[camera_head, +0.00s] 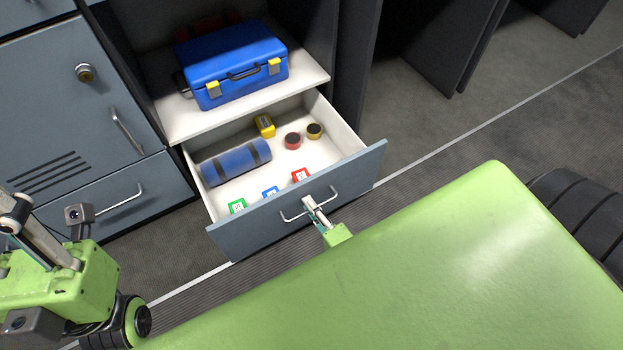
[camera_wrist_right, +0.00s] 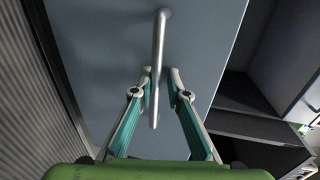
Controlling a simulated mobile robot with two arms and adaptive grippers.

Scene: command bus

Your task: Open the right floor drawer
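The right floor drawer (camera_head: 300,215) is pulled well out of the cabinet, with its grey-blue front facing me and its white inside showing. My right gripper (camera_head: 312,205) is at the drawer's metal handle (camera_head: 291,218). In the right wrist view the handle (camera_wrist_right: 159,45) runs between the two teal-padded fingers of the right gripper (camera_wrist_right: 160,82), which are close together around the bar. My left gripper (camera_head: 18,212) is at the left edge, away from the drawer; its fingertips are not clear.
The drawer holds a blue roll (camera_head: 236,161), a yellow item (camera_head: 265,126), two small round items and several coloured labelled items. A blue case (camera_head: 232,65) stands on the shelf above. A closed drawer (camera_head: 105,205) is at left. Open floor lies at right.

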